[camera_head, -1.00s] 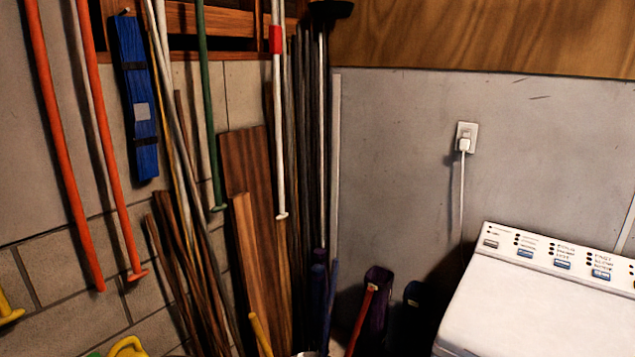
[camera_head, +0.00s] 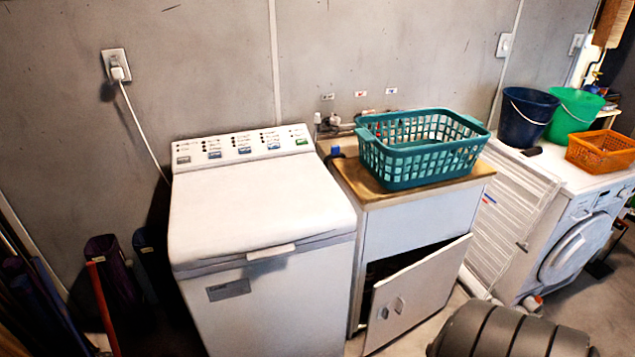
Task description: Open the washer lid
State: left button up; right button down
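The white top-loading washer (camera_head: 262,290) stands left of centre against the grey wall. Its lid (camera_head: 255,208) is shut and lies flat on top, with a pale handle (camera_head: 271,252) at the middle of its front edge. The control panel (camera_head: 243,146) with several blue and green buttons runs along the back of the top. Neither of my grippers shows in the head view.
A cabinet (camera_head: 420,222) stands right of the washer, with its door (camera_head: 415,296) ajar and a teal basket (camera_head: 420,150) on top. A front-loading machine (camera_head: 590,215) stands further right. A dark ribbed object (camera_head: 510,330) occupies the lower right. Poles crowd the lower left.

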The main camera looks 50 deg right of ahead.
aim_at(258, 210)
jog(key=z, duration=1.3)
